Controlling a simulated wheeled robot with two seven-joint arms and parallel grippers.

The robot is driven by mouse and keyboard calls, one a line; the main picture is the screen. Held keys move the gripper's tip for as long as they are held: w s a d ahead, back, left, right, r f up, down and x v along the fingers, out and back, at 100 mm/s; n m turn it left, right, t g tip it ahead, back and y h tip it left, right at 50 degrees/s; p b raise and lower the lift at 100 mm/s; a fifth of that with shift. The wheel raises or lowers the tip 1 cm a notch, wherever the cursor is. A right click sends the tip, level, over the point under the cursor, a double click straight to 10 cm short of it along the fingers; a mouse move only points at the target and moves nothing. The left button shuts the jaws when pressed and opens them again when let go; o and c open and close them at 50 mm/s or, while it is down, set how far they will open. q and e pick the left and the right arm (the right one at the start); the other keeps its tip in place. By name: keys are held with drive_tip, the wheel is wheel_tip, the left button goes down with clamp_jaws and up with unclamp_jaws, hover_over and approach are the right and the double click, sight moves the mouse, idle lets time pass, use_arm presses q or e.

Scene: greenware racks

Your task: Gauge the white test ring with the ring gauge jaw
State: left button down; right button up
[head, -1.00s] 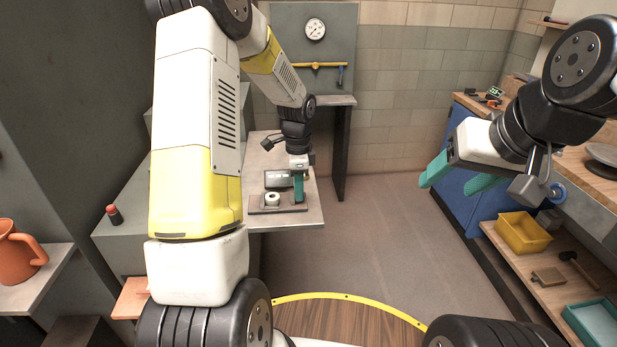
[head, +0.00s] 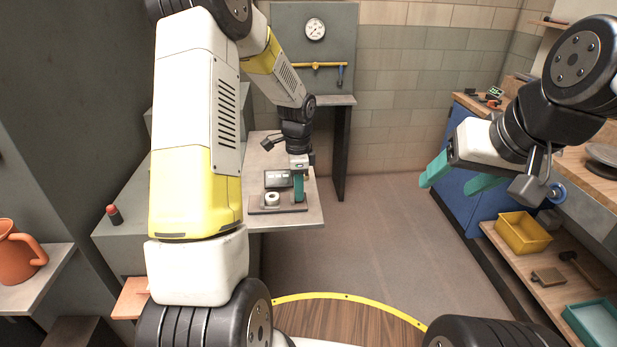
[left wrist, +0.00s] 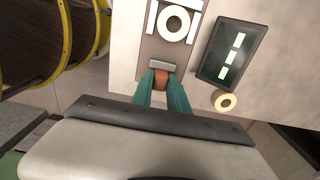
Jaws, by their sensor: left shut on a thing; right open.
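The white test ring (left wrist: 173,22) lies flat on the gauge's brown plate (left wrist: 150,50), between two pale jaw strips; I cannot tell whether they touch it. In the head view the ring (head: 272,198) shows on the plate (head: 262,210). My left gripper (left wrist: 161,84) is shut on the orange-brown handle (left wrist: 161,78), beside a grey block (left wrist: 162,66) on the plate. In the head view the left gripper (head: 298,192) is at the plate's right end, and its fingers hide the handle. My right gripper (head: 457,178) is open and empty, away to the right.
A dark display box (left wrist: 232,52) with three pale bars stands beside the plate. A cream ring (left wrist: 224,101) lies near it on the bench. A yellow bin (head: 523,232) sits on the right shelf. The floor between bench and shelf is clear.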

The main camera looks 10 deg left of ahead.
sight(289, 201)
use_arm(q)
drive_tip(key=shift+s+a, duration=0.2)
drive_tip(key=shift+a, duration=0.55)
drive_tip(key=shift+s+a, duration=0.2)
drive_tip(key=shift+a, duration=0.55)
drive_tip(key=c, duration=1.3)
unclamp_jaws()
drive_tip(key=shift+d, duration=0.1)
drive_tip(key=shift+r, duration=0.1)
wheel_tip(289, 201, up, 8)
drive_tip(key=shift+f, duration=0.15)
